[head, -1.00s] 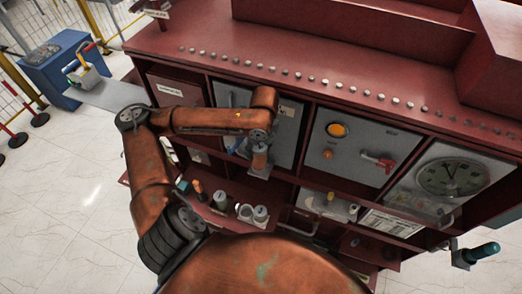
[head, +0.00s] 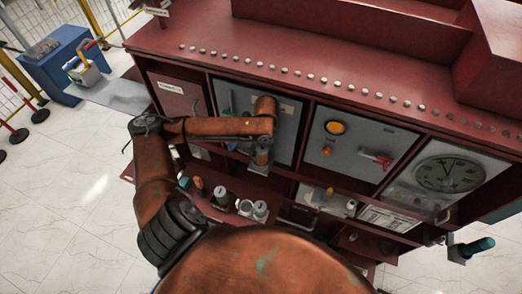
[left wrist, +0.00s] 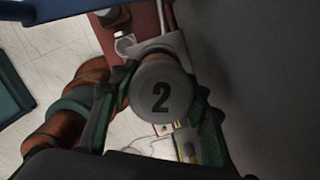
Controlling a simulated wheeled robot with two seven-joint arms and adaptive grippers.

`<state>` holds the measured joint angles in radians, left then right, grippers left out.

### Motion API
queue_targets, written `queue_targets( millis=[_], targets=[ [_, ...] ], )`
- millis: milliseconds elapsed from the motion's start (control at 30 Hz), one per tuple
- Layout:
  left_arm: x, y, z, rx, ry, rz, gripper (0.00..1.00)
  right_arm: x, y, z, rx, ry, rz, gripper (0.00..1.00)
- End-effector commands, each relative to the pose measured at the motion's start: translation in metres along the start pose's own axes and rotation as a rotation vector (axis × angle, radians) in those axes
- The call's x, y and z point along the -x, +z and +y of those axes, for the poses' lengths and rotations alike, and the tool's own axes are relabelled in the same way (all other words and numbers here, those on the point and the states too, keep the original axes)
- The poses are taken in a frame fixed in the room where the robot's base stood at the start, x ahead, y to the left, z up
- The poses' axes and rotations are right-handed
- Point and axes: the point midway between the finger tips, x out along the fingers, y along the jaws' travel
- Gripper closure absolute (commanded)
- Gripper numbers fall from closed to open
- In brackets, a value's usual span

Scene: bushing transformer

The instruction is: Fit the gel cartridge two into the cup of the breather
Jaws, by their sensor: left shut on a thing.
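My left gripper (left wrist: 160,110) is shut on gel cartridge two (left wrist: 160,92), a grey cylinder whose round end shows a black "2" in the left wrist view. The fingers lie on both sides of it. In the head view my left gripper (head: 261,158) is in front of the cabinet's open left bay, above the small shelf, and the cartridge is hard to make out there. I cannot clearly pick out the breather's cup; the gripper and cartridge cover the area below them. My right gripper is not in view.
A red shelf (head: 203,205) under the bay holds several small containers, including a pale-topped jar (head: 261,209). The bay's grey wall (left wrist: 255,75) is close on the right in the wrist view. A blue cabinet (head: 62,68) stands far left.

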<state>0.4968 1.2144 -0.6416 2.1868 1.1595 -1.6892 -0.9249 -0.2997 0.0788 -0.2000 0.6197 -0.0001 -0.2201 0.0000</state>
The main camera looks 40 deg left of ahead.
Motion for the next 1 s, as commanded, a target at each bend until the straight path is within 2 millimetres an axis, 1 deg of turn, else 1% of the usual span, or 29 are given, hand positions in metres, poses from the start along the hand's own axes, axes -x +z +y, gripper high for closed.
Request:
queue_targets(
  millis=[33, 67, 267, 300, 533, 633, 767, 900, 1000],
  targets=[
    [-0.001, 0.0, 0.0, 0.0, 0.001, 0.0, 0.94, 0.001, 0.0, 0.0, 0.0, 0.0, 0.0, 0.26],
    [-0.001, 0.0, 0.0, 0.0, 0.001, 0.001, 0.55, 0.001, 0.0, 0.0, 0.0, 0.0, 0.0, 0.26],
    [-0.001, 0.0, 0.0, 0.0, 0.001, 0.0, 0.41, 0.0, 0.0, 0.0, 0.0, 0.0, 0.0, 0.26],
    [-0.001, 0.0, 0.0, 0.0, 0.001, 0.0, 0.39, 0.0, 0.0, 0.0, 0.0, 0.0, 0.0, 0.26],
    [-0.001, 0.0, 0.0, 0.0, 0.001, 0.0, 0.39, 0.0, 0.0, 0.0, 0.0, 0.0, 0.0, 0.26],
    [0.004, 0.001, 0.0, 0.0, -0.001, -0.001, 0.39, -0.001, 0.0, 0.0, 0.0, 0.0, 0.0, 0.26],
    [0.021, 0.001, -0.001, 0.0, -0.004, -0.002, 0.39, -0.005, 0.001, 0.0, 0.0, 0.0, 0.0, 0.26],
    [0.045, 0.001, -0.001, 0.0, -0.004, -0.002, 0.39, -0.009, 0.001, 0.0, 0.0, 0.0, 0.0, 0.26],
    [0.06, 0.001, -0.001, 0.0, -0.003, -0.001, 0.39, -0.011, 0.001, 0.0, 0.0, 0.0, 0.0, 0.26]
  ],
)
